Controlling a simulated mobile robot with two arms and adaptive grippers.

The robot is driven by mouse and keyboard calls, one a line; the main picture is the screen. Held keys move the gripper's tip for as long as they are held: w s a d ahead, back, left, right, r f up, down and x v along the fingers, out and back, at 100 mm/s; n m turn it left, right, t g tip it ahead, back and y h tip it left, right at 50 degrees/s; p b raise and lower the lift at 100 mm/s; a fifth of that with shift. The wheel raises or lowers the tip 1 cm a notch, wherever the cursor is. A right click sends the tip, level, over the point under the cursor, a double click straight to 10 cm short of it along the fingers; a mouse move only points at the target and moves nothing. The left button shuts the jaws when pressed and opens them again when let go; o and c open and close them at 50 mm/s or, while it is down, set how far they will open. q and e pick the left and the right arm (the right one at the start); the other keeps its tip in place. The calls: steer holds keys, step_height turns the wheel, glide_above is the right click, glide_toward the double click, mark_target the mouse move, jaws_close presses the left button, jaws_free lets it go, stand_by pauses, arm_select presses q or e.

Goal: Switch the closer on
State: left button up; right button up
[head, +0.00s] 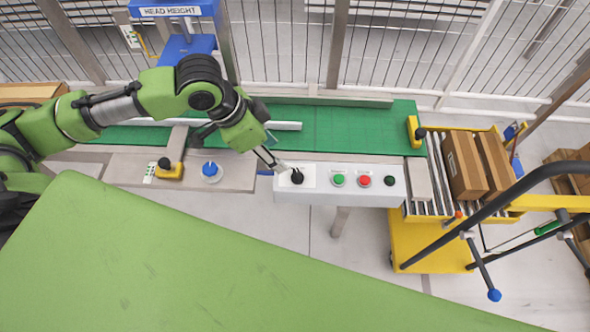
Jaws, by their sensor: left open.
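A white control panel (318,196) stands in front of the green conveyor. At its left end a black rotary knob (297,177) sits on a white plate. To the right are a green button (338,180), a red button (364,181) and a small black knob (390,181). Their labels are too small to read. My left gripper (281,167) is open, its fingertips just up and left of the black rotary knob; I cannot tell whether they touch it. A blue machine part with a "HEAD HEIGHT" sign (172,11) stands at the back.
A green conveyor belt (350,130) runs behind the panel. A blue knob (210,170) and a yellow clamp with a black knob (168,170) sit to the left. Cardboard boxes (464,166) rest on a yellow roller cart (430,236) at right. A wire fence (410,55) closes the back.

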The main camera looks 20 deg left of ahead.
mark_target(296, 174)
arm_select(q)
steer(key=x, duration=1.3)
steer(key=shift+b, duration=0.3)
steer(key=c, duration=1.1)
